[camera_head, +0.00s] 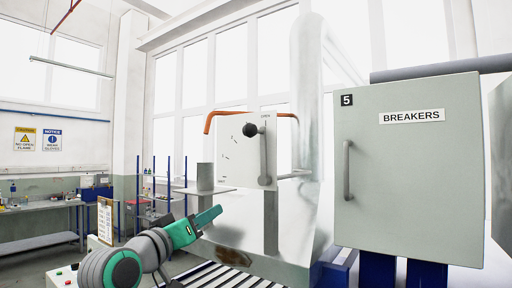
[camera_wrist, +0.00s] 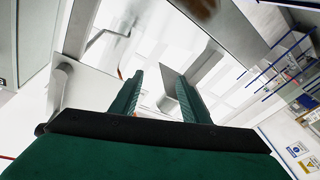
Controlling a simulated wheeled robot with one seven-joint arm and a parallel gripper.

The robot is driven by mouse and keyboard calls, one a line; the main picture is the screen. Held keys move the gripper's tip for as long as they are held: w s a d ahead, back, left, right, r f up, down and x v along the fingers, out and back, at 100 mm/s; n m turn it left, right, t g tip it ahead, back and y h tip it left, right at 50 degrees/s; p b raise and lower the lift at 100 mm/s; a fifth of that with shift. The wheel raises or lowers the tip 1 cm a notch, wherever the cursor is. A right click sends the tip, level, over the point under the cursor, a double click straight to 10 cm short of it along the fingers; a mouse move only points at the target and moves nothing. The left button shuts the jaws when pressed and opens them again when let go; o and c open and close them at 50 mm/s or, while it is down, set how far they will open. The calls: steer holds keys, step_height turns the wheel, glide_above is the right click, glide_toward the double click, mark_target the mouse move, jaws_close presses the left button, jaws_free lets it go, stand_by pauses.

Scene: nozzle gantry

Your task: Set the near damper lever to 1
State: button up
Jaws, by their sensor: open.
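Small marks run down the plate's left side, too small to read. My gripper (camera_head: 208,217) is below and left of the plate, apart from the lever. In the wrist view my gripper (camera_wrist: 160,75) has its two green fingers apart, with nothing held between them. A grey lever arm (camera_wrist: 60,85) shows left of the fingers there.
A grey BREAKERS cabinet (camera_head: 410,175) with a handle stands right. A grey horizontal bar (camera_head: 295,174) sticks out right of the plate. A clipboard (camera_head: 105,220) and workbench (camera_head: 40,205) are at left.

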steer(key=s+d+r+m+g+h, duration=0.1)
steer(key=s+d+r, duration=0.15)
steer(key=r, duration=0.35)
steer(key=s+d+r+m+h, duration=0.1)
steer(key=s+r, duration=0.2)
steer(key=r, duration=0.3)
steer(key=m+g+h, duration=0.1)
steer(key=m+g, duration=0.1)
steer(key=m, duration=0.1)
glide_toward(256, 131)
steer(key=w, duration=0.2)
steer(key=x, duration=1)
steer(key=shift+w+r, duration=0.15)
steer(key=shift+w, duration=0.35)
steer(key=shift+c, duration=0.3)
